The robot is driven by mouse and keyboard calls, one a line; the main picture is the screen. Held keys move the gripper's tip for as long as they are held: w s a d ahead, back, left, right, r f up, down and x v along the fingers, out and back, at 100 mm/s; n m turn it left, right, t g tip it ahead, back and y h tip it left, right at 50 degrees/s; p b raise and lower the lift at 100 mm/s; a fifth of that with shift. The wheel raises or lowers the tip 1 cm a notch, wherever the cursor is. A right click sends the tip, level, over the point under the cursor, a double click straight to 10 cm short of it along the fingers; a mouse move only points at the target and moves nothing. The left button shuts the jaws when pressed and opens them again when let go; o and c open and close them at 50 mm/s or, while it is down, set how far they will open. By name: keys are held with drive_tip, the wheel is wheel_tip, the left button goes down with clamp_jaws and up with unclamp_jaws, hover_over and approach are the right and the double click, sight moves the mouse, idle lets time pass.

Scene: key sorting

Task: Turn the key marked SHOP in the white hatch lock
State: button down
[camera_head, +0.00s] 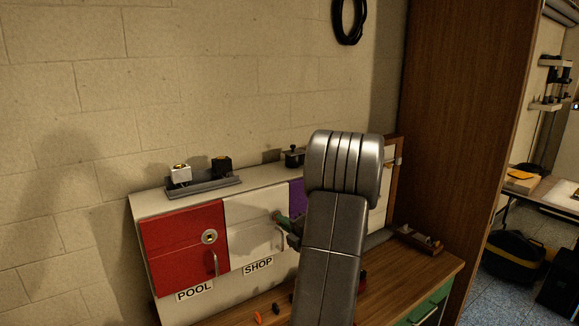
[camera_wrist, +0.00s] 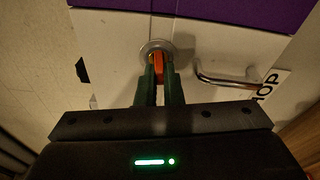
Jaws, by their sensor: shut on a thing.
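The white hatch (camera_head: 250,240) has a label reading SHOP below it. In the wrist view, the white hatch (camera_wrist: 120,35) shows a round metal lock (camera_wrist: 147,48) and a bent metal handle (camera_wrist: 225,81). My gripper (camera_wrist: 158,74) has its green fingers shut on an orange key (camera_wrist: 158,66) right at the lock. The key's tip is hidden, and I cannot tell how deep it sits. No marking on the key is readable. In the head view, my gripper (camera_head: 284,222) is at the white hatch, and my arm covers part of the scene.
A red hatch (camera_head: 180,240) labelled POOL is left of the white one, and a purple hatch (camera_head: 296,194) is right. Small orange and red items (camera_head: 258,317) lie on the wooden bench (camera_head: 400,280). A grey tray (camera_head: 204,187) with small blocks sits on top of the cabinet.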

drive_tip(key=shift+m+p, duration=0.9)
drive_tip(key=shift+p, duration=0.05)
drive_tip(key=shift+m+t, duration=0.3)
drive_tip(key=shift+m, duration=0.4)
drive_tip(key=shift+m, duration=0.7)
drive_tip(key=c, duration=1.5)
unclamp_jaws()
drive_tip(key=shift+s, duration=0.1)
drive_tip(key=b+v, duration=0.3)
drive_tip(key=v, duration=1)
drive_tip(key=shift+s+d+f+b, duration=0.15)
drive_tip(key=shift+s+d+b, duration=0.1)
drive_tip(key=shift+b, duration=0.05)
